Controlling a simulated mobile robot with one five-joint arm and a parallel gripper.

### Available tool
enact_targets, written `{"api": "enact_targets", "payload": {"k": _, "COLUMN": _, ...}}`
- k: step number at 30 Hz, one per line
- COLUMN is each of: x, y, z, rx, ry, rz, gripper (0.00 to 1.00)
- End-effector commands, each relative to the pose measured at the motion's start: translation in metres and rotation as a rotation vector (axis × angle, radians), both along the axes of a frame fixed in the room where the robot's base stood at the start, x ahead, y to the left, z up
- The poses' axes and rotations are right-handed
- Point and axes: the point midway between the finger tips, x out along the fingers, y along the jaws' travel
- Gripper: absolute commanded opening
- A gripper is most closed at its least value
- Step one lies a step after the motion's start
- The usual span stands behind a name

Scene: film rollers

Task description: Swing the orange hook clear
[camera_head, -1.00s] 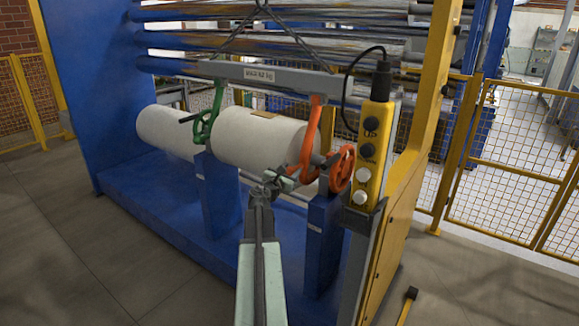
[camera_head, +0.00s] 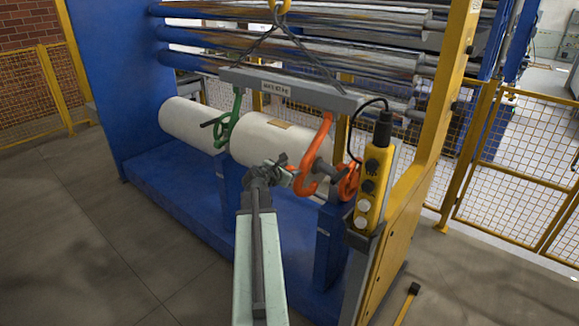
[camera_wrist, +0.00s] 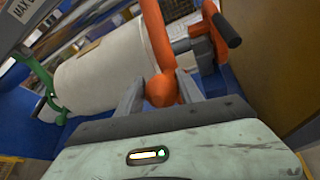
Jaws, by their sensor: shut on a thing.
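The orange hook (camera_head: 324,140) hangs from the right end of the grey lifting beam (camera_head: 300,91). Its curved lower end is beside the right end of the white roll (camera_head: 262,138), in front of the shaft stub; whether it is fully off the shaft I cannot tell. My gripper (camera_head: 286,172) is at the hook's tip. In the wrist view the jaws (camera_wrist: 160,98) are shut on the rounded tip of the orange hook (camera_wrist: 158,40). The green hook (camera_head: 234,112) hangs at the beam's left end, by the roll's left end.
A yellow control box (camera_head: 372,185) on a post stands close on the right. Blue supports (camera_head: 328,245) hold the roll. Open floor (camera_head: 110,240) lies at left.

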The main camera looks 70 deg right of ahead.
Motion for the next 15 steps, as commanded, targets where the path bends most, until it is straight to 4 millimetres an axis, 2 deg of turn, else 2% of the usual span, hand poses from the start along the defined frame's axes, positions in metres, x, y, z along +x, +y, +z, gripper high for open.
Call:
{"api": "enact_targets", "payload": {"k": 1, "x": 0.0077, "y": -0.0021, "z": 0.0067, "rx": -0.014, "ry": 0.002, "rz": 0.020, "gripper": 0.00}}
{"api": "enact_targets", "payload": {"k": 11, "x": 0.0091, "y": -0.0019, "z": 0.0069, "rx": -0.014, "ry": 0.003, "rz": 0.021, "gripper": 0.00}}
{"api": "enact_targets", "payload": {"k": 12, "x": 0.0091, "y": -0.0019, "z": 0.0069, "rx": -0.014, "ry": 0.002, "rz": 0.020, "gripper": 0.49}}
{"api": "enact_targets", "payload": {"k": 14, "x": 0.0088, "y": -0.0018, "z": 0.0068, "rx": -0.014, "ry": 0.002, "rz": 0.020, "gripper": 0.64}}
{"api": "enact_targets", "payload": {"k": 15, "x": 0.0082, "y": -0.0018, "z": 0.0066, "rx": -0.013, "ry": 0.002, "rz": 0.019, "gripper": 0.64}}
